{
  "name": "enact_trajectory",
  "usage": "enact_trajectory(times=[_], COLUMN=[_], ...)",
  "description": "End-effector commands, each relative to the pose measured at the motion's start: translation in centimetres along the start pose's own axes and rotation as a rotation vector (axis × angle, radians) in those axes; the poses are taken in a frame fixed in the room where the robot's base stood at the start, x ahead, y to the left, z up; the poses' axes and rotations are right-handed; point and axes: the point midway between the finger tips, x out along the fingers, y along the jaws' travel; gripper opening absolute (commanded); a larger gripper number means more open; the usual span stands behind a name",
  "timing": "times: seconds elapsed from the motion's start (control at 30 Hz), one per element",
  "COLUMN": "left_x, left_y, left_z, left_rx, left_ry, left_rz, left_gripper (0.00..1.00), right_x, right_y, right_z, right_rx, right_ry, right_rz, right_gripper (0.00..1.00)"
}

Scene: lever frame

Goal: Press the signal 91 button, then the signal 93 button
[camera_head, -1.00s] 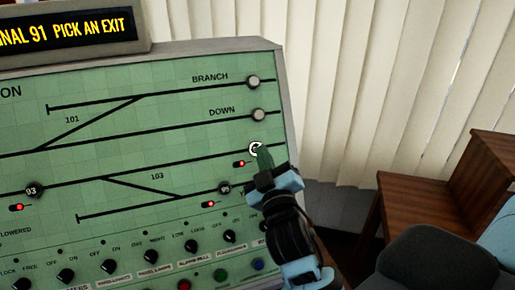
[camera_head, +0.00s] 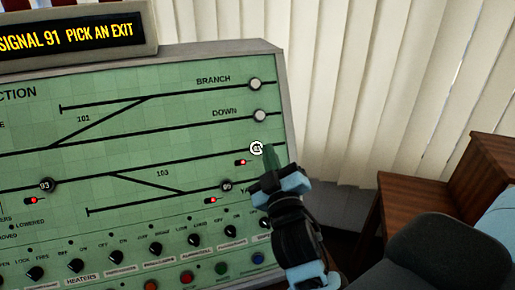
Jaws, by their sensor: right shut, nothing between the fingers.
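The signal 91 button (camera_head: 257,148) is lit white at the right end of a track line on the green panel (camera_head: 110,165). The display (camera_head: 66,34) reads "SIGNAL 91 PICK AN EXIT" in yellow. The signal 93 button (camera_head: 46,185) is a dark round knob at the panel's lower left, with a red light below it. My left gripper is not in view.
The branch button (camera_head: 255,84) and down button (camera_head: 260,115) are above the gripper, and the 95 button (camera_head: 226,186) is to its lower left. Rotary switches (camera_head: 155,249) line the lower panel.

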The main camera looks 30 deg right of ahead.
Motion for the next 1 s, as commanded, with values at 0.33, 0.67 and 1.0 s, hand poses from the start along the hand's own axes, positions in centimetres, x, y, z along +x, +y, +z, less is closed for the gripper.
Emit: enact_trajectory(times=[0.33,0.67,1.0], left_x=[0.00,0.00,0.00], left_y=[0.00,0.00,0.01], left_z=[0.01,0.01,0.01], left_rx=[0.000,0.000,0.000], left_ry=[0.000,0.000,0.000], left_rz=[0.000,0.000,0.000], left_gripper=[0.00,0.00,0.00], right_x=[-0.33,-0.33,-0.33], right_y=[-0.57,-0.57,-0.56], right_z=[0.06,0.05,0.06], right_rx=[0.014,0.014,0.014], right_ry=[-0.010,-0.010,-0.010], right_rz=[-0.011,-0.010,-0.010], right_gripper=[0.00,0.00,0.00])
